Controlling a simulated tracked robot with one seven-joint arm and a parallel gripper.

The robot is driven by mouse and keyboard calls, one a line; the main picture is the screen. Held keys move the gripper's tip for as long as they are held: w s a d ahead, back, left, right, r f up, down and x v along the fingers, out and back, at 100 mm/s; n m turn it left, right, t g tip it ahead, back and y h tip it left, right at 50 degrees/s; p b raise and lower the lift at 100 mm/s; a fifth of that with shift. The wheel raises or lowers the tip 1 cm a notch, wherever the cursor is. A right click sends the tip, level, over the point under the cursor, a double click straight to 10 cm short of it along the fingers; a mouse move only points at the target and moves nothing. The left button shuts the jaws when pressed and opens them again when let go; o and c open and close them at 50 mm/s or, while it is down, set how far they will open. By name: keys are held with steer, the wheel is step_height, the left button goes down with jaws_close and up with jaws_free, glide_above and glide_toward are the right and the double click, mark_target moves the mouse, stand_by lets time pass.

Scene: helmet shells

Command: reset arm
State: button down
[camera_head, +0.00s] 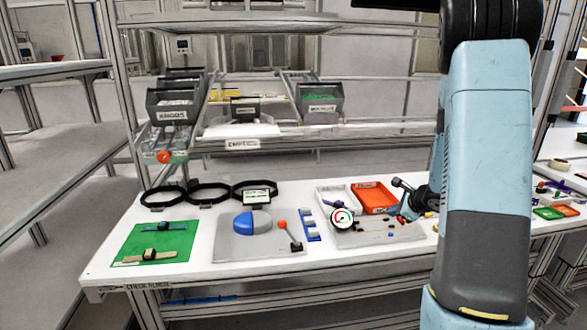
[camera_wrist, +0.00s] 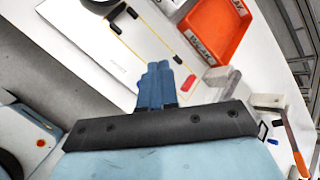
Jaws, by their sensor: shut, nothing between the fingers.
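My gripper (camera_wrist: 158,84) shows in the wrist view with its blue fingers together and nothing between them. It is over the white worktable, near a pale board and an orange tray (camera_wrist: 215,30). In the head view my light blue arm fills the right side and hides part of the table; the fingers are hard to make out there.
The worktable (camera_head: 110,262) also holds a green mat (camera_head: 160,237), black rings (camera_head: 209,191), a white tray (camera_head: 334,193), a round gauge (camera_head: 342,217) and small parts. Behind stands a rack with grey bins (camera_head: 172,104). An orange-handled tool (camera_wrist: 298,150) lies right in the wrist view.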

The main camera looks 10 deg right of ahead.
steer(key=s+a+r+n+g+y, duration=0.1)
steer(key=s+a+r+n+y, duration=0.1)
steer(key=s+a+r+n, duration=0.55)
steer(key=s+a+r+n+g+y, duration=0.15)
steer(key=s+a+r+n, duration=0.3)
steer(key=a+r, duration=0.55)
steer(key=s+r+n+h, duration=0.3)
steer(key=s+n, duration=0.3)
steer(key=s, duration=0.4)
steer(key=s+a+r+n+h, duration=0.1)
steer(key=s+r+n+h, duration=0.2)
steer(key=s, duration=0.8)
steer(key=r+n, duration=0.1)
steer(key=n, duration=0.1)
steer(key=shift+a+n+g, duration=0.3)
steer(key=shift+n+g, duration=0.05)
steer(key=shift+n, duration=0.05)
